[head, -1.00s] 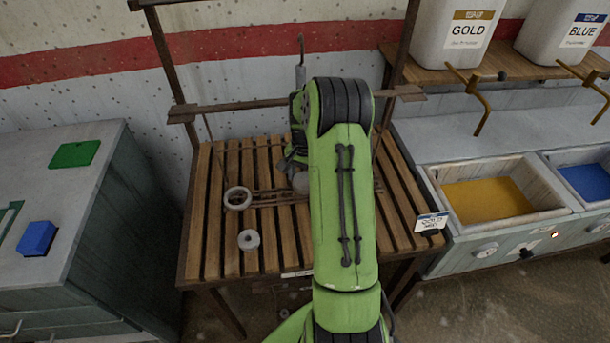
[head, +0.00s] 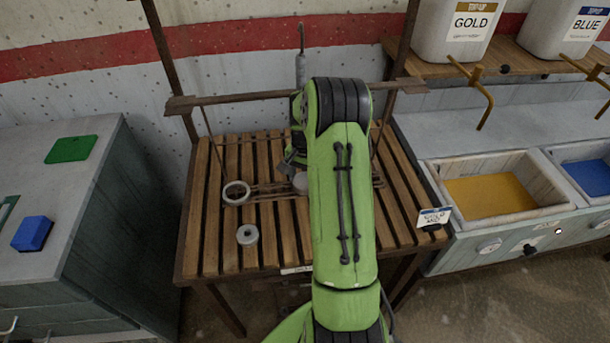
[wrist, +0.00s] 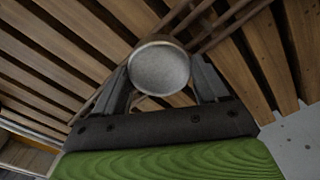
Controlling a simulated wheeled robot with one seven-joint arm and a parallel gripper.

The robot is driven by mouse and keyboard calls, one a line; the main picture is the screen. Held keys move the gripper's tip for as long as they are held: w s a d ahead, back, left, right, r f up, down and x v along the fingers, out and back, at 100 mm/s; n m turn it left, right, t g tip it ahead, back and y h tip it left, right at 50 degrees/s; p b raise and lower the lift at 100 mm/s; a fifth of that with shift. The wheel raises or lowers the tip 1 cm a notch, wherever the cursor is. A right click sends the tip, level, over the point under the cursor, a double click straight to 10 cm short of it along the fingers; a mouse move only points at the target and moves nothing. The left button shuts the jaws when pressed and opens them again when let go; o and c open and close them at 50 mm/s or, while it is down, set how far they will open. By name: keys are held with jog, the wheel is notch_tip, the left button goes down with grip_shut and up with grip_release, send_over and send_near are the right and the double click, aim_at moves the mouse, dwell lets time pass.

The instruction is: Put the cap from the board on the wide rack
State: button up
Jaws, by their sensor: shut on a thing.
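My gripper (wrist: 162,85) is shut on a round grey cap (wrist: 160,68), with one finger on each side of it. In the head view the cap (head: 300,183) shows partly beside my green arm, over the slatted wooden rack (head: 213,250). In the wrist view, slats and thin metal rails lie behind the cap. I cannot tell whether the cap touches them. My arm hides the middle of the rack and most of the gripper. I cannot pick out the board for certain.
A pale ring (head: 236,193) and a grey disc with a hole (head: 247,235) lie on the slats left of my arm. A crossbar (head: 230,100) spans the back. A grey cabinet (head: 60,190) stands left; basins with gold (head: 490,194) and blue contents stand right.

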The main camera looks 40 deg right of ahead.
jog(key=shift+f, duration=0.15)
jog(key=o, duration=1.1)
notch_tip(320, 180, up, 12)
jog(key=p, duration=0.2)
